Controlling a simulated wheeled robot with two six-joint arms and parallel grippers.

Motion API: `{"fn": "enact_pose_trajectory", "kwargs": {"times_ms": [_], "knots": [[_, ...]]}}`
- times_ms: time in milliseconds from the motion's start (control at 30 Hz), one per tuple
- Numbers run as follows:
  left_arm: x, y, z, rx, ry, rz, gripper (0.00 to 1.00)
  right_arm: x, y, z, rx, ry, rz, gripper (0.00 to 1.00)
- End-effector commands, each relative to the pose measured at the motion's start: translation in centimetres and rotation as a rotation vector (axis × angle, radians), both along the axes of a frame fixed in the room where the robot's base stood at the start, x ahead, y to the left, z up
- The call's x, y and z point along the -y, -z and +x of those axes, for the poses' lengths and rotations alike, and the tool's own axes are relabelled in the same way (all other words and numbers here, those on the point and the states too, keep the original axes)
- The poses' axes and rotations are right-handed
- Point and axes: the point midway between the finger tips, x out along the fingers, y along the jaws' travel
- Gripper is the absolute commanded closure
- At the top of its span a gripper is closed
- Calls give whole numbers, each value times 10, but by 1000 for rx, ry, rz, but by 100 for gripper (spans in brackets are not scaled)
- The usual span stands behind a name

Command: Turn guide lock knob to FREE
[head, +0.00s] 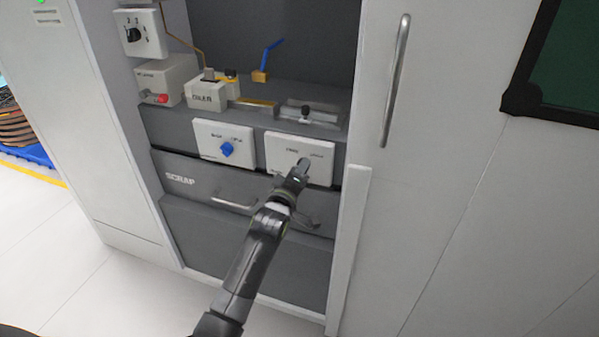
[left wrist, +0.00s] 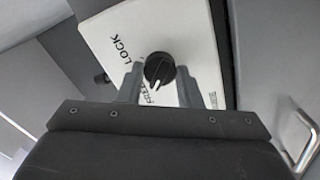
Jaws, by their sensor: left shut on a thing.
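The guide lock panel (head: 280,143) is a white plate on the front of the grey station, at right in the head view. In the left wrist view the plate (left wrist: 100,30) carries the words LOCK and FREE and a round black knob (left wrist: 159,67). The knob's white pointer line is directed down toward the word FREE, which is partly hidden. My left gripper (head: 302,168) reaches up to this panel and covers the knob in the head view. Its fingers (left wrist: 159,78) stand on either side of the knob, shut on it. My right gripper is in neither view.
A second white panel with a blue knob (head: 227,149) sits to the left. A grey SCRAP drawer (head: 181,180) with a handle lies below. Small fixtures (head: 207,95) stand on the shelf above. A white cabinet door with a long handle (head: 396,80) is at right.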

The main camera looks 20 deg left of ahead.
Motion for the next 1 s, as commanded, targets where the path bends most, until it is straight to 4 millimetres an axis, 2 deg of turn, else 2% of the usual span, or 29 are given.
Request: {"fn": "enact_pose_trajectory", "kwargs": {"times_ms": [500,533,700,1000], "knots": [[0,2,0,-5,0,-22,91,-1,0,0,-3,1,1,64],[0,2,0,-5,0,-22,67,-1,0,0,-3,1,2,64],[0,1,0,-4,0,-21,46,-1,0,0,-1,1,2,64],[0,1,-1,-2,0,-20,46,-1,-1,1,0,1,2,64]]}}
